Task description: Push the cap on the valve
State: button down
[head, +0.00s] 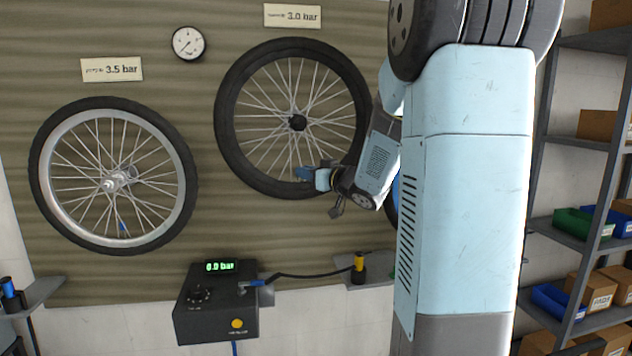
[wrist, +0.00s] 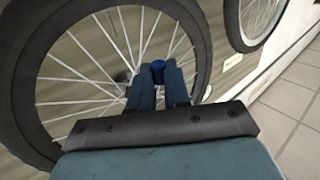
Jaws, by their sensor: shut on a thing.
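My gripper (head: 303,174) is at the lower part of the middle wheel (head: 224,122), inside its tyre. In the wrist view its two blue fingers (wrist: 157,75) are shut on a small dark blue cap (wrist: 156,66) that shows between the tips. The spokes and rim of this wheel (wrist: 204,55) lie just beyond. The valve is hidden behind the fingers, so I cannot tell whether the cap touches it. The wheel hangs on the wall under a "3.0 bar" label (head: 292,16).
The left wheel (head: 40,180) hangs under a "3.5 bar" label (head: 112,69), with a blue piece (head: 122,227) near its lower rim. A black pump box (head: 215,325) reads 0.0 bar; its hose (head: 310,277) runs to a small shelf (head: 372,273). Shelving (head: 543,130) stands right.

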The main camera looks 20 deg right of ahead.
jog(key=shift+w+d, duration=0.5)
jog(key=shift+w, duration=1.55)
jog(key=shift+w+d, duration=0.5)
jog(key=shift+w, duration=1.6)
jog(key=shift+w+d, duration=0.5)
jog(key=shift+w, duration=1.55)
jog(key=shift+f, duration=0.85)
jog(key=c, duration=0.7)
grip_release()
jog(key=shift+s+d, duration=0.1)
jog(key=shift+s, duration=0.1)
jog(key=shift+v, duration=4.85)
